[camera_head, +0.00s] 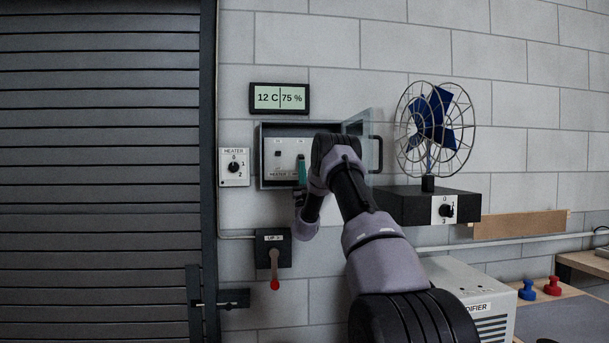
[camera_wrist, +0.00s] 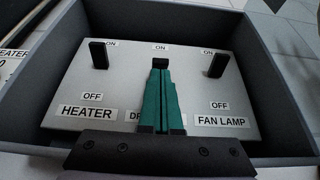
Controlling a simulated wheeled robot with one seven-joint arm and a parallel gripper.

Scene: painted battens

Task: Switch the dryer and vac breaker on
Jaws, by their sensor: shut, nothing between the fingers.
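The breaker box (camera_head: 262,155) on the wall is open, and its grey panel (camera_wrist: 130,66) fills the wrist view. It has three black levers with ON labels above and OFF labels below. The middle breaker lever (camera_wrist: 160,63) is just beyond my fingertips, close under its ON label. In the head view my gripper (camera_head: 301,169) is inside the box.
The heater lever (camera_wrist: 98,55) and fan lamp lever (camera_wrist: 216,66) both stand near ON. The box's clear door (camera_head: 359,127) is swung open to the right. A fan (camera_head: 434,122) stands on a black box further right. A red-tipped lever (camera_head: 274,270) hangs below.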

